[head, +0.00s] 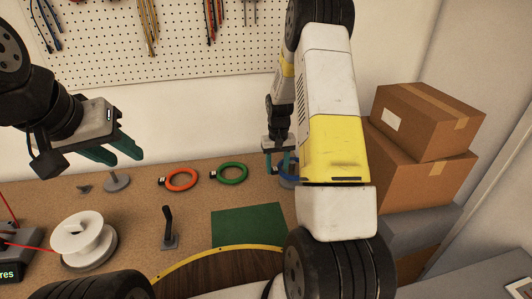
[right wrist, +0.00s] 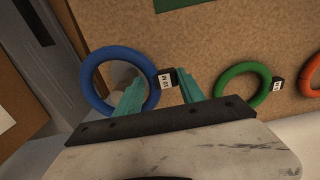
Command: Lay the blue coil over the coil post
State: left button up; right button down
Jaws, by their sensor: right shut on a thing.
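The blue coil (right wrist: 91,88) has a small dark tag with a white label and shows partly in the head view (head: 290,178). My right gripper (right wrist: 160,88) is shut on it at the tag side, one finger reaching over the ring; in the head view that gripper (head: 281,162) is partly behind my arm. A pale grey round piece (right wrist: 122,72), likely the coil post, shows through the ring. I cannot tell whether the coil touches it. My left gripper (head: 118,150) is open and empty above the left bench.
A green coil (head: 232,172) and an orange coil (head: 180,180) lie left of the blue one. A round-based grey peg (head: 117,181), white spool (head: 84,238), black upright (head: 168,228) and green mat (head: 248,226) are on the bench. Cardboard boxes (head: 415,165) stand right.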

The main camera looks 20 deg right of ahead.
jog(key=shift+f, duration=2.1)
jog(key=shift+f, duration=0.15)
jog(key=c, duration=0.6)
grip_release()
jog(key=shift+c, duration=0.2)
jog(key=shift+d, duration=0.1)
jog(key=shift+d, duration=0.1)
notch_tip(320, 180, up, 7)
jog(key=shift+w+f, duration=0.1)
jog(key=shift+r, duration=0.55)
